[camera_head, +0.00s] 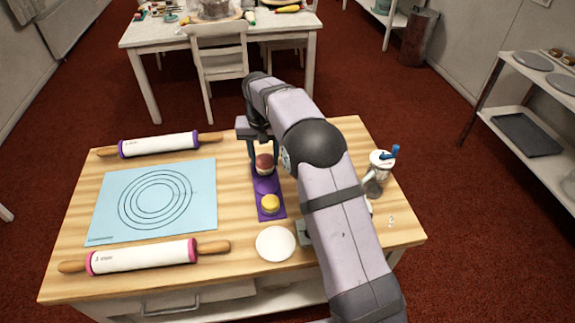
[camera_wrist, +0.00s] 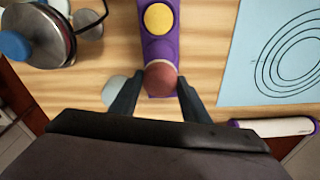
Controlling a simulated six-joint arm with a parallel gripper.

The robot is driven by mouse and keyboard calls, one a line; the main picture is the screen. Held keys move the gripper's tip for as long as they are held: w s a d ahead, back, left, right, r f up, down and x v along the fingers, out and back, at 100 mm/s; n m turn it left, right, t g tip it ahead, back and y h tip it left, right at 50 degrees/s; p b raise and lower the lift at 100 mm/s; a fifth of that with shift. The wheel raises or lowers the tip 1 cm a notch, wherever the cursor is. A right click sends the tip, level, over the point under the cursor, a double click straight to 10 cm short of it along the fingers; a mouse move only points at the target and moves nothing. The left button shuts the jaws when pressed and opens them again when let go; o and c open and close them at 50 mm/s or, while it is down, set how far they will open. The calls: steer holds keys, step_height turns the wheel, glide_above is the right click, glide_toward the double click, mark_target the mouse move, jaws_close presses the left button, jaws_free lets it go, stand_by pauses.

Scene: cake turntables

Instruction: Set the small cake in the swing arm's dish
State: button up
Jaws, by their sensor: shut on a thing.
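My gripper (camera_head: 264,158) is shut on a small cake (camera_head: 264,166) with a dark red top and a pale lower part. The red top also shows between the fingers in the wrist view (camera_wrist: 160,79). The cake is at the far end of a purple tray (camera_head: 279,209); I cannot tell whether it still touches it. A yellow-topped cake (camera_head: 270,203) stands at the tray's near end. A round white dish (camera_head: 276,243) lies nearer the front edge. A pale grey round piece (camera_wrist: 115,90) is partly behind a finger; I cannot tell which is the swing arm's dish.
A blue mat with rings (camera_head: 105,205) lies left, between two rolling pins (camera_head: 160,145) (camera_head: 140,257). My arm hides part of the table's right side. Bare wood lies between mat and tray.

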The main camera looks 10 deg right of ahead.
steer(key=s+d+r, duration=0.1)
steer(key=d, duration=1.1)
steer(key=s+d+n+p, duration=0.1)
steer(key=d, duration=1.1)
steer(key=shift+s+d+r, duration=0.3)
steer(key=shift+s+r, duration=0.05)
steer(key=shift+r, duration=0.05)
steer(key=shift+f+p, duration=1.5)
steer(key=shift+f, duration=3.5)
steer(key=shift+f, duration=0.15)
steer(key=o, duration=1)
